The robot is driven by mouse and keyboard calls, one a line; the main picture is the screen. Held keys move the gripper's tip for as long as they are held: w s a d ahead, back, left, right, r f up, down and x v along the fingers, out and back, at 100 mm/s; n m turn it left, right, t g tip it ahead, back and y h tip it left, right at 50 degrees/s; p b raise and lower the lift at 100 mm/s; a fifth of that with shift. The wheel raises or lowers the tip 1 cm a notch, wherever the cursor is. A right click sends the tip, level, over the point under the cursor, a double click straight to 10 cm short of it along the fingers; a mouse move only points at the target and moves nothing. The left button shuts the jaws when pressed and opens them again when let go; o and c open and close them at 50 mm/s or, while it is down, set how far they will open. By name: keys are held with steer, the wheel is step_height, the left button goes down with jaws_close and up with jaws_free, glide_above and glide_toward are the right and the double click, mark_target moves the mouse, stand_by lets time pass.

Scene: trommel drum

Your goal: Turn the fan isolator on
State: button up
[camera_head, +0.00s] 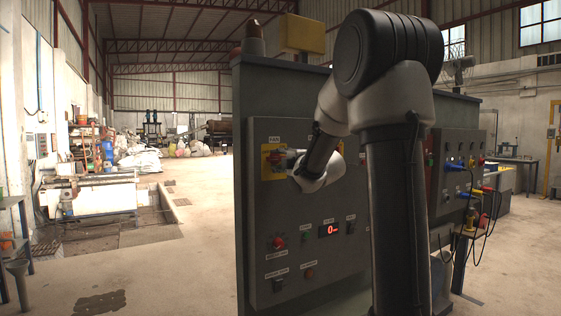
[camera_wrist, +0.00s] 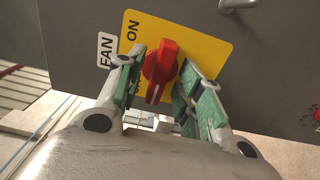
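The fan isolator is a red rotary knob (camera_wrist: 160,70) on a yellow plate (camera_wrist: 205,48), with a FAN label (camera_wrist: 106,52) and the word ON beside it. In the wrist view the knob's grip stands nearly upright, leaning slightly right at the top; the view is turned, so the lettering runs sideways. My gripper (camera_wrist: 160,80) is open, with one green-padded finger on each side of the knob. Contact with the knob cannot be made out. In the head view the yellow plate (camera_head: 266,172) is at the panel's upper left, with my gripper (camera_head: 284,159) in front, partly hiding it.
The grey control panel (camera_head: 262,215) carries a lower red knob (camera_head: 278,242), a red digital display (camera_head: 331,230) and several small buttons. A second panel (camera_head: 462,150) with cables stands at right. Open floor (camera_head: 190,230) lies to the left.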

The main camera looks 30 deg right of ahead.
jaws_close()
steer(key=shift+m, duration=0.4)
steer(key=m, duration=0.3)
steer(key=shift+m, duration=0.3)
steer(key=m, duration=0.4)
steer(key=shift+m, duration=0.4)
steer(key=m, duration=0.4)
steer(key=shift+f, duration=0.1)
steer(key=m, duration=0.4)
steer(key=shift+m, duration=0.3)
